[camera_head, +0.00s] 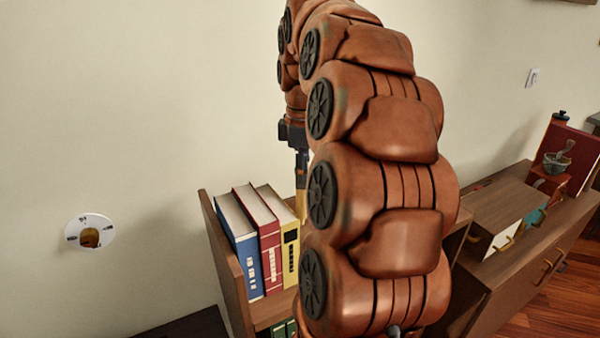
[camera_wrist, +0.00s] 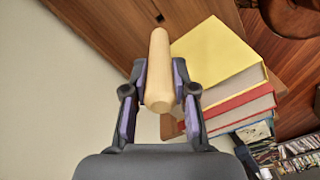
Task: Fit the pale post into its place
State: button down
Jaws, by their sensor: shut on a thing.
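The pale post (camera_wrist: 159,52) is a smooth, light wooden rod held between the two fingers of my gripper (camera_wrist: 160,72) in the wrist view. My gripper is shut on it, and the post's far end points toward a brown wooden board (camera_wrist: 120,18). A small dark square hole (camera_wrist: 159,18) shows in that board, just beyond the post's far end in the picture. I cannot tell how far apart the two are. In the head view my gripper (camera_head: 301,172) is largely hidden by my arm, beside the books.
Blue (camera_head: 240,245), red (camera_head: 262,240) and yellow (camera_head: 286,240) books stand on a brown shelf (camera_head: 228,270), close to my gripper. A white wall dial (camera_head: 90,231) is at left. A low cabinet (camera_head: 520,270) with a red box (camera_head: 572,155) stands at right.

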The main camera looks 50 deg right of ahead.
aim_at(303, 205)
jog(key=shift+f, duration=0.1)
jog(key=shift+f+b, duration=1.8)
jog(key=shift+f, duration=1.1)
jog(key=shift+f+b, duration=1.2)
dwell(3.8)
